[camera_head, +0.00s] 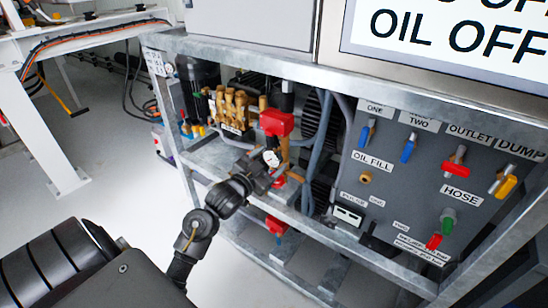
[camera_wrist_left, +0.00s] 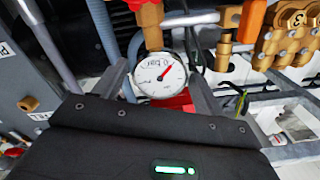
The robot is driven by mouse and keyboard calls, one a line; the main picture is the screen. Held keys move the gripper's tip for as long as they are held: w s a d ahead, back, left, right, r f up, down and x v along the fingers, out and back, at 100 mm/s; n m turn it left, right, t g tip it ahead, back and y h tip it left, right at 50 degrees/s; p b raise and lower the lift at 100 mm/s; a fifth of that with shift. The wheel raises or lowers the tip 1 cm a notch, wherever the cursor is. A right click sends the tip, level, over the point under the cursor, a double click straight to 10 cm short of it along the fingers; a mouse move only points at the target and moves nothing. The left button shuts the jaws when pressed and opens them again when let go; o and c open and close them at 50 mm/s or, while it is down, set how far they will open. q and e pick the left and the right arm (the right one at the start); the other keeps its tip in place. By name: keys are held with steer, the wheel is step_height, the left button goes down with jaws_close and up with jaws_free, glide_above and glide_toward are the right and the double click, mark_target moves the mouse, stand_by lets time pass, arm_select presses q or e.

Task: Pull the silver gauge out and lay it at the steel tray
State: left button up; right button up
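The silver gauge (camera_head: 271,158) has a round white dial with a red needle and sits at the brass and red fittings of the pump frame. In the left wrist view the gauge (camera_wrist_left: 160,74) faces the camera below a brass fitting. My left gripper (camera_head: 264,172) is at the gauge, with its fingers spread on either side of the dial. In the left wrist view, no clear contact shows between the fingers (camera_wrist_left: 158,88) and the gauge. My right gripper is out of view. I cannot make out a separate steel tray.
A galvanized steel frame (camera_head: 230,52) surrounds the pump. A red valve block (camera_head: 276,122) and brass fittings (camera_head: 232,108) are close to the gripper. A grey panel (camera_head: 405,165) with coloured valves stands to the right. Open floor (camera_head: 110,190) lies at left.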

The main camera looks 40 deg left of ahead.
mark_target(271, 159)
arm_select(q)
steer(key=c, duration=1.1)
steer(key=shift+o, duration=0.2)
steer(key=shift+s+p, duration=1.1)
steer(key=shift+s, duration=1.3)
steer(key=shift+s+d+p, duration=0.1)
steer(key=shift+s+p, duration=0.4)
steer(key=shift+s, duration=0.85)
